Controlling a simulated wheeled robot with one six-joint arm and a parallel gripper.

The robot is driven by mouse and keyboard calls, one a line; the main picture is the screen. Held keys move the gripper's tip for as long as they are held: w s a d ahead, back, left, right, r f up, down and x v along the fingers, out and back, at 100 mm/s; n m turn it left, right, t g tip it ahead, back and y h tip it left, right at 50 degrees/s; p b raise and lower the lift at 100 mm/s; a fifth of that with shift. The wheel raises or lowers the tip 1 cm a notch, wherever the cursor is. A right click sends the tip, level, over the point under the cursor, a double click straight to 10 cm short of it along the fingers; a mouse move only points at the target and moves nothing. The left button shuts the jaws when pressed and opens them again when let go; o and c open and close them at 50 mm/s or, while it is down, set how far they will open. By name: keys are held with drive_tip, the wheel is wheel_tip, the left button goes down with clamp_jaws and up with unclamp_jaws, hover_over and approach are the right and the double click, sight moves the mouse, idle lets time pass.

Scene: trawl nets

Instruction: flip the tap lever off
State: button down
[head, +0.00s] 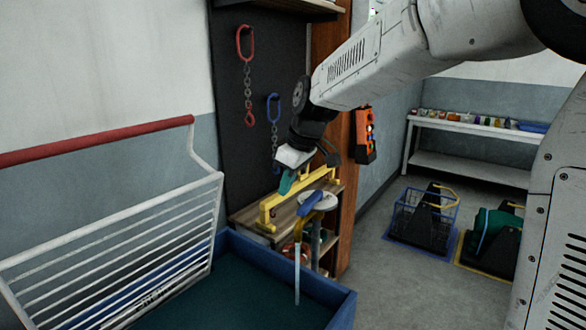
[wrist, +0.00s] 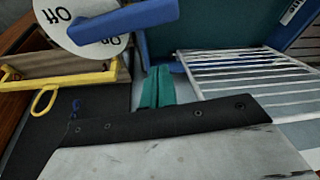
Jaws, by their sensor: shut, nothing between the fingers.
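The tap's blue lever (head: 311,203) lies across a pale round plate (head: 331,201) above the blue tank. In the wrist view the lever (wrist: 125,18) crosses the plate (wrist: 84,44), which is marked Off and On, and juts past its edge on the On side. A thin pale stream (head: 297,274), like water, falls below the tap into the tank. My gripper (head: 286,184) is shut and empty, up and left of the lever in the head view. Its teal fingers (wrist: 157,86) appear apart from the lever in the wrist view.
A yellow rail (head: 270,212) on a wooden shelf is close below my gripper. The blue tank (head: 343,307) and a white rack (head: 110,243) stand in front. Chains with red (head: 245,43) and blue hooks hang on the dark board.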

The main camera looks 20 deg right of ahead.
sight(311, 203)
drive_tip(key=shift+s+d+f, duration=1.05)
drive_tip(key=shift+d+f, duration=0.1)
drive_tip(key=shift+f, duration=0.15)
